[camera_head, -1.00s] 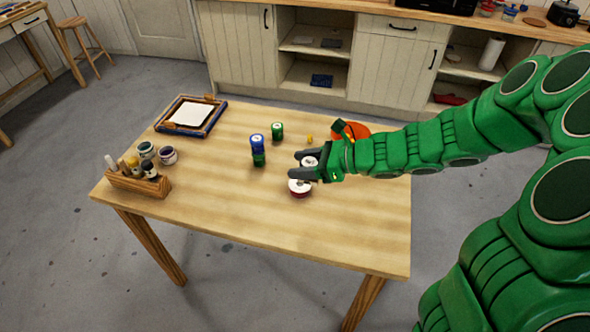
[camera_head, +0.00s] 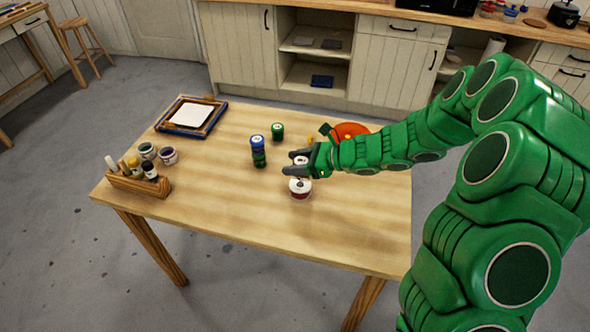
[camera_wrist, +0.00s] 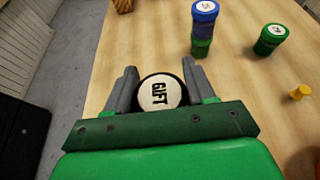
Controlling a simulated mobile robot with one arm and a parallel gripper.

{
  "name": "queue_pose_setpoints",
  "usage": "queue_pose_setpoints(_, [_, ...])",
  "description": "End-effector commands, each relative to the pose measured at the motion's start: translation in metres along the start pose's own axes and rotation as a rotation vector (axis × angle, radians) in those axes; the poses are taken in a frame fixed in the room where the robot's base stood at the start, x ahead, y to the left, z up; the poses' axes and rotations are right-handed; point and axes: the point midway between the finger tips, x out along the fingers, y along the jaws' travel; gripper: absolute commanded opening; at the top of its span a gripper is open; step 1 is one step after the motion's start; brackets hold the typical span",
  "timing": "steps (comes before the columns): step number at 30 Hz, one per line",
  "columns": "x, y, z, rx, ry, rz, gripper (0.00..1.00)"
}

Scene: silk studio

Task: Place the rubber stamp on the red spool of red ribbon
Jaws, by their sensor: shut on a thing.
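My gripper (camera_head: 290,163) is shut on the rubber stamp (camera_wrist: 160,92), a round thing with a white top reading "GIFT" and a dark rim, seen between the two fingers in the wrist view. In the head view the stamp's white top (camera_head: 301,160) shows between the fingers, just behind the red spool in the picture. The red spool (camera_head: 300,195) has a white top and stands on the table just below the gripper in the head view. Whether the stamp's underside touches it cannot be told. The spool is hidden in the wrist view.
A blue spool (camera_head: 257,141) is stacked on a green spool (camera_head: 259,160) to the left. Another green spool (camera_head: 277,132), a small yellow thing (camera_head: 310,140) and an orange bowl (camera_head: 352,131) stand behind. The front of the table (camera_head: 270,240) is clear.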

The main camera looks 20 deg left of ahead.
Motion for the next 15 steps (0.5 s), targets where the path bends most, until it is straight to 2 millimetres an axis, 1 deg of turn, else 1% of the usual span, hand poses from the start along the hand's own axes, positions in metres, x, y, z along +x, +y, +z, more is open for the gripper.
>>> queue_pose_setpoints(4, [0.005, -0.005, -0.007, 0.0, 0.0, 0.0, 0.23])
queue_pose_setpoints(10, [0.014, -0.004, -0.028, 0.004, 0.001, 0.001, 0.23])
queue_pose_setpoints(15, [0.016, -0.004, -0.032, 0.001, 0.0, 0.0, 0.23])
